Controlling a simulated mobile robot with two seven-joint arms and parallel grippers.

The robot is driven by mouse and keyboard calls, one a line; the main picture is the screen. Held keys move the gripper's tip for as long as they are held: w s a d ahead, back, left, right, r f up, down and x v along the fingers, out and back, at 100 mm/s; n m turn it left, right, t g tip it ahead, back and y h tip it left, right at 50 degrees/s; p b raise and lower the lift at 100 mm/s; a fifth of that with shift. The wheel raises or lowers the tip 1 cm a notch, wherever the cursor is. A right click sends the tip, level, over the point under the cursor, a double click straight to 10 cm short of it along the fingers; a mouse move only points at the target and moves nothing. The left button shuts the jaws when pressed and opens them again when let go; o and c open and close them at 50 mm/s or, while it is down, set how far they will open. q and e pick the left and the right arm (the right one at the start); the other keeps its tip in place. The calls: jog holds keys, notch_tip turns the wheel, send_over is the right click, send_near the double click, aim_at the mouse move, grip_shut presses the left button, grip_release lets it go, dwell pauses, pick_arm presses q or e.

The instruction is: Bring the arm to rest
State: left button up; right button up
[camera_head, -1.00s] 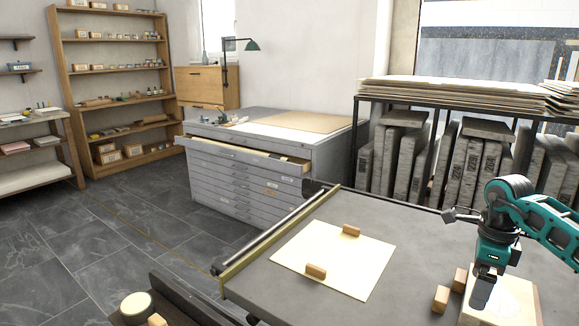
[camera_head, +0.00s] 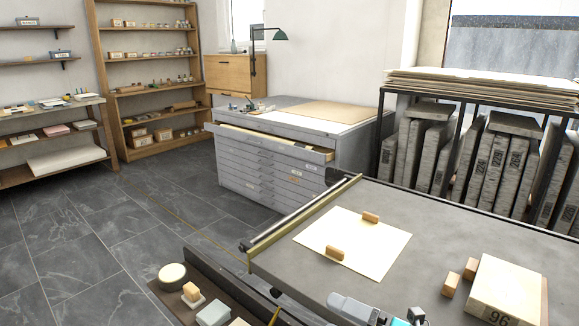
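My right arm shows only as a small part at the bottom edge, low over the front of the grey table (camera_head: 440,240). Its grey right gripper (camera_head: 342,304) points left, with a bit of teal behind it. Its fingers are partly cut off, so I cannot tell whether it is open or shut. No object shows in it. My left gripper is out of view.
A cream sheet (camera_head: 352,240) with two small wooden blocks lies on the table. A pale block marked 96 (camera_head: 515,285) stands at the right beside two more wooden blocks (camera_head: 450,285). A dark tray (camera_head: 175,298) is at lower left. Floor is clear at left.

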jog(key=s+d+f+m+h+p, duration=0.1)
jog(key=s+d+f+m+h, duration=0.3)
jog(key=m, duration=1)
jog(key=s+d+f+m+t+h, duration=0.1)
jog(key=s+d+f+m+h, duration=0.3)
jog(key=s+f+m+h, duration=0.5)
notch_tip(320, 180, down, 2)
jog(key=s+m, duration=0.2)
jog(key=m, duration=0.3)
jog(key=shift+d+m+h+p, duration=0.2)
jog(key=shift+m+h+p, duration=0.1)
jog(key=shift+h+p, duration=0.1)
